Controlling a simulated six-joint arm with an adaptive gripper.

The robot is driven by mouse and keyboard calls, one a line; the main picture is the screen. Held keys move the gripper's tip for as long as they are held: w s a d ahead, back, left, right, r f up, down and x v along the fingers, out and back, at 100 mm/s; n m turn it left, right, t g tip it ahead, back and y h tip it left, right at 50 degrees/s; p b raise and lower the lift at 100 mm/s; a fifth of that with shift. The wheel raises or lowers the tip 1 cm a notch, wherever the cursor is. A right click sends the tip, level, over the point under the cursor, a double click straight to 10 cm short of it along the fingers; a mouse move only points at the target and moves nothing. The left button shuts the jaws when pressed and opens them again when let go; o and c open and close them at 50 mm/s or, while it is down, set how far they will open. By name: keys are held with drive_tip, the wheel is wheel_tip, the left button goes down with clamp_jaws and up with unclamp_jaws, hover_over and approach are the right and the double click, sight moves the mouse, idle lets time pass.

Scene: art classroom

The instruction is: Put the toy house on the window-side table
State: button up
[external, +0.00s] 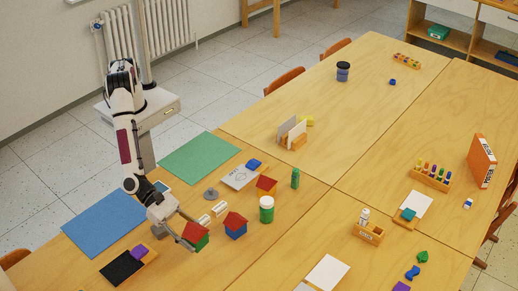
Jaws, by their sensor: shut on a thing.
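My gripper (184,238) is at the lower middle of the external view, shut on a toy house with a red roof and green walls (196,240). Whether this house touches the table or is held just above it I cannot tell. Two similar toy houses stand near it: one with blue walls (236,231) just to its right, and one with orange walls (266,188) farther back. Several wooden tables are pushed together: the near left one (232,262) under the houses, a far one (375,75), and others at the right. No window shows, so I cannot tell which is the window-side table.
A white-lidded green jar (266,210), green bottle (295,178) and small white blocks (220,208) stand close to the houses. Blue (104,222) and green (200,158) sheets lie left. The far table has a card holder (292,135) and dark jar (343,71), with bare wood between.

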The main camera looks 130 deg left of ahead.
sight(190, 223)
wheel_tip(190, 223, up, 6)
drive_tip(key=shift+a+f, duration=0.15)
drive_tip(key=shift+f, duration=0.1)
drive_tip(key=w+a+n+g+y, duration=0.15)
drive_tip(key=w+a, duration=0.25)
drive_tip(key=a, duration=1.3)
drive_tip(key=w+a+n+t+y, duration=0.1)
drive_tip(key=w+a+n+y, duration=0.15)
drive_tip(key=a, duration=1.35)
drive_tip(key=s+a+n+g+y, duration=0.2)
drive_tip(key=s+a, duration=0.1)
drive_tip(key=a, duration=1.4)
drive_tip(key=s+a+n+g+y, duration=0.2)
drive_tip(key=s+a, duration=0.2)
drive_tip(key=a, duration=1.4)
drive_tip(key=shift+t, duration=0.35)
drive_tip(key=shift+w+d+f, duration=0.15)
drive_tip(key=shift+f, duration=0.75)
drive_tip(key=shift+w+d+f, duration=0.1)
drive_tip(key=shift+f, duration=0.75)
drive_tip(key=shift+w+d+f, duration=0.15)
drive_tip(key=shift+f, duration=0.75)
drive_tip(key=shift+f, duration=3.15)
